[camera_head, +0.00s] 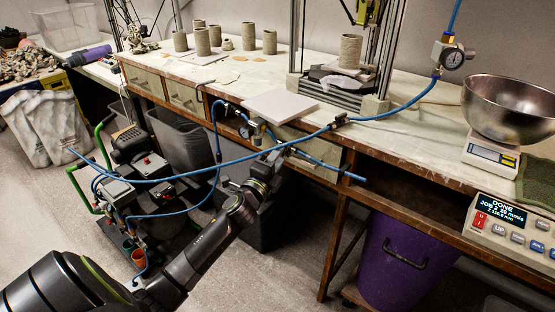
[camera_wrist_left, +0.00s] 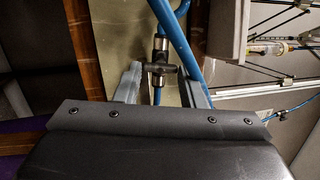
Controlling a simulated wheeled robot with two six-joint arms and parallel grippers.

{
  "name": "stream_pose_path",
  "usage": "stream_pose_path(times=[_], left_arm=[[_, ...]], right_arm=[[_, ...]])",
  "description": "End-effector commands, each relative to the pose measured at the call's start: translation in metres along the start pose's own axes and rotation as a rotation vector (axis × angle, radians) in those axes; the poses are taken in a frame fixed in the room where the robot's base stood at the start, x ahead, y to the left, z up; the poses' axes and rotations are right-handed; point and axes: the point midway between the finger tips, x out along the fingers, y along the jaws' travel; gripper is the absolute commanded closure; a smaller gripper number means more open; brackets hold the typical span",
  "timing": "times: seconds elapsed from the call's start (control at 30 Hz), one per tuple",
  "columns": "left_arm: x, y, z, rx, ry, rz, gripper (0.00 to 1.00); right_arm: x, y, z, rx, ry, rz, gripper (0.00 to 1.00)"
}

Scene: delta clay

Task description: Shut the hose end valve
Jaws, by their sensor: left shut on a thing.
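The hose end valve (camera_wrist_left: 158,68) is a small metal fitting with a black handle, in line with a thin blue hose. In the wrist view it sits between the two fingers of my left gripper (camera_wrist_left: 163,88). The black handle lies crosswise to the hose line. In the head view my left gripper (camera_head: 284,151) reaches in at the front edge of the bench and is shut on the valve, which is largely hidden there. A short blue hose end (camera_head: 345,174) sticks out to the right of it. My right gripper is not in view.
A long blue hose (camera_head: 235,160) crosses close above the gripper. A pale slab (camera_head: 280,105) lies on the bench (camera_head: 415,125). A purple bin (camera_head: 395,260) stands below at right.

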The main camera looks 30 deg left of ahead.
Motion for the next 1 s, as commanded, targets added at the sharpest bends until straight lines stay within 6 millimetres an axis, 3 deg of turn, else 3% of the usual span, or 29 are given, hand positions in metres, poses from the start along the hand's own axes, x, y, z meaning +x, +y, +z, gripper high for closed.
stream_pose_path(times=[0.4, 0.43, 0.6, 1.0], left_arm=[[-0.0009, 0.0021, 0.0, 0.005, 0.0, 0.003, 0.86], [-0.001, 0.0022, 0.0, 0.005, 0.0, 0.003, 0.61], [-0.0007, 0.0015, 0.0, 0.005, 0.0, 0.002, 0.42], [-0.0097, 0.0014, 0.0001, 0.005, 0.0, 0.0, 0.42]], right_arm=[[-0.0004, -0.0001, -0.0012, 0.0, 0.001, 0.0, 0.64], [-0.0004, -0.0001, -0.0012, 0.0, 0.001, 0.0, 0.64], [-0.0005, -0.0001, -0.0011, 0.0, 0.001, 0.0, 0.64], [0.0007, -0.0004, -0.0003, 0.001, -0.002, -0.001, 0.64]])
